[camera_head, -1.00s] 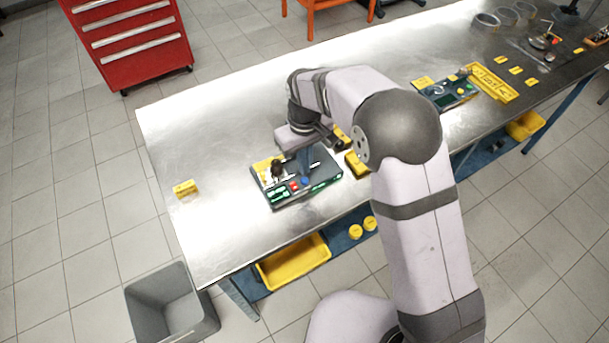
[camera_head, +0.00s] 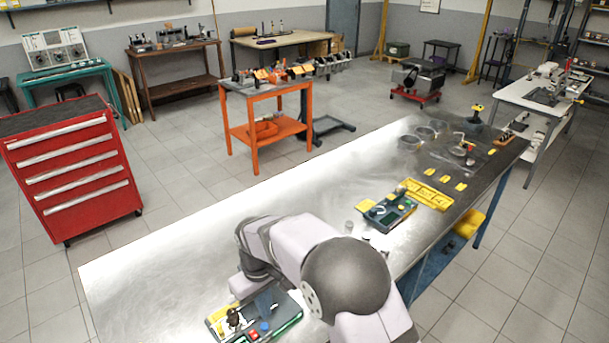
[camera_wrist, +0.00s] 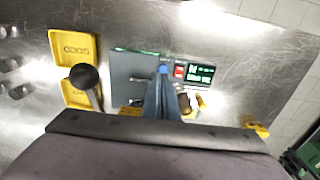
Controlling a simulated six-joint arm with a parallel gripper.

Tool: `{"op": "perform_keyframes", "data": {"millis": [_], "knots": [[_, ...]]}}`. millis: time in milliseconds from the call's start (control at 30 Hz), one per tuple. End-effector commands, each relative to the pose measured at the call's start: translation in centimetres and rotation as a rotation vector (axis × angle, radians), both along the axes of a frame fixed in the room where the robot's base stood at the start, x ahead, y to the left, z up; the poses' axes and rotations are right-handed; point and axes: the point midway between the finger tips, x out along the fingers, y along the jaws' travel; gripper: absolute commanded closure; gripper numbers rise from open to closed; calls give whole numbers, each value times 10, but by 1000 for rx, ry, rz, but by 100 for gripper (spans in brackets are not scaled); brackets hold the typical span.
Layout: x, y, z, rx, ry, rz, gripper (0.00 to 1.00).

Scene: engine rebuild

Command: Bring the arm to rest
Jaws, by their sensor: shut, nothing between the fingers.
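My gripper (camera_head: 265,302) is over the green-edged test device (camera_head: 288,325) at the near end of the steel bench. In the wrist view my gripper (camera_wrist: 162,92) has its blue-grey fingers together, with nothing held. They point down at the grey panel of the device (camera_wrist: 128,72), close to a blue button (camera_wrist: 163,69); I cannot tell whether they touch it. A red button and a lit green display lie beside them. My arm bends across the near bench and hides part of it.
The steel bench (camera_head: 190,250) is clear to the left. A second device (camera_head: 389,212), a yellow tray (camera_head: 427,194) and metal rings stand farther along. A yellow tray marked GOOD (camera_wrist: 74,47) lies beside the near device. A red tool cabinet (camera_head: 75,175) stands left of the bench.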

Motion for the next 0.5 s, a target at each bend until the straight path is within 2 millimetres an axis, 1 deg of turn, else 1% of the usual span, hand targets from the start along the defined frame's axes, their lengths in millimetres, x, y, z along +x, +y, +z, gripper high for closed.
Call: {"op": "perform_keyframes", "data": {"millis": [33, 233, 400, 433, 500], "knots": [[0, -6, 9, 1, -18, -5, 100], [0, -33, 35, 17, -120, -30, 100], [-6, -55, 54, 42, -203, -41, 100], [-8, -71, 49, 36, -192, -81, 100], [-15, -102, 49, 29, -172, -153, 100]]}}
